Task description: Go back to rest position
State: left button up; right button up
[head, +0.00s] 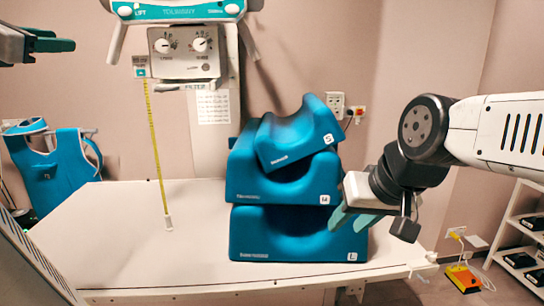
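My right gripper (355,219) hangs at the right side of a stack of blue positioning blocks, in front of or beside its edge.
The blocks stand on a white table (110,235), whose left part is bare. A yellow tape (156,145) hangs over it from the X-ray head (185,52). A blue apron (55,170) hangs at the left.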

pick_arm(q)
jog(key=s+d+f+m+g+h, duration=0.3)
jog(key=d+f+m+g, duration=0.5)
jog(key=d+f+m, duration=0.9)
jog(key=s+d+f+m+g+y, duration=0.1)
jog(key=s+d+f+m+g, duration=0.1)
jog(key=s+d+f+m, duration=0.2)
jog(key=s+d+f+m+g+y, duration=0.1)
jog(key=s+d+f+m, duration=0.3)
jog(key=d+f+m, duration=0.4)
notch_tip(320, 180, down, 4)
jog(key=shift+s+r+m+g+y, duration=0.15)
jog(key=shift+s+m+g+y, duration=0.2)
jog(key=shift+m, duration=0.55)
